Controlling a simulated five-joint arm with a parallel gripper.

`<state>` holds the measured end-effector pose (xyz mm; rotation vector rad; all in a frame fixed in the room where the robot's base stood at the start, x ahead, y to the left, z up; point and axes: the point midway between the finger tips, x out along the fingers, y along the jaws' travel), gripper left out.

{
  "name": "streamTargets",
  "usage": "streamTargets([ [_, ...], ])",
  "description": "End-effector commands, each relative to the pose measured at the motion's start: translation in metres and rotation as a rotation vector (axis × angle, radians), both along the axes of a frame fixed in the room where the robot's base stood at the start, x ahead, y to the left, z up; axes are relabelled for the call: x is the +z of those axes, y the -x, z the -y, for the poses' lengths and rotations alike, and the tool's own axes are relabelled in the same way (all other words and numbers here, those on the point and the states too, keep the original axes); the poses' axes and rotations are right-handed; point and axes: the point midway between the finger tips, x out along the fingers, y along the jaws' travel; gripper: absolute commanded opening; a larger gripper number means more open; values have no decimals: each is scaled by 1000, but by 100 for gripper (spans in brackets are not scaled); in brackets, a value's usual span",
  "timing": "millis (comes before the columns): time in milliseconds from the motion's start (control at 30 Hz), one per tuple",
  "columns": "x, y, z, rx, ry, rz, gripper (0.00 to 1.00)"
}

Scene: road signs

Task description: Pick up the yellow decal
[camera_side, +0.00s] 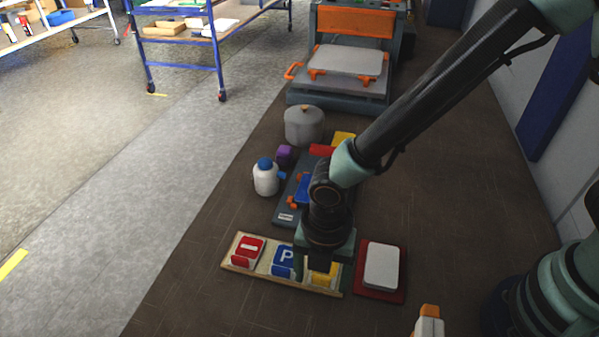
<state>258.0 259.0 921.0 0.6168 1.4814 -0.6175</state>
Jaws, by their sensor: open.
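A yellow decal (331,275) sits at the right end of a light wooden tray (233,264), partly hidden behind my gripper. A blue decal with a white P (284,261) is in the middle of the tray, and a red decal with a white bar (247,250) is at its left end. My gripper (320,266) points down over the right part of the tray, in front of the yellow decal. It is open, and I see nothing held in it. The gap between the fingers and the yellow decal cannot be judged from this view.
A red pad with a white top (381,266) lies right of the tray. Behind the tray are a grey-blue board (287,215), a white bottle with a blue cap (265,177), a purple block (285,155) and a grey pot (304,125). A press machine (345,62) stands farther back.

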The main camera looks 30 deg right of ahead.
Motion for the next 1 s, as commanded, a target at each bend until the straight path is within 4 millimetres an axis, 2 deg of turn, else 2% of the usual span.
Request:
streamTargets([
  [300, -5, 0, 0, 0, -1, 1, 78],
  [467, -5, 0, 0, 0, -1, 1, 16],
  [500, -5, 0, 0, 0, -1, 1, 1],
  [833, -3, 0, 0, 0, -1, 1, 0],
  [1000, 6, -1, -1, 0, -2, 2, 0],
])
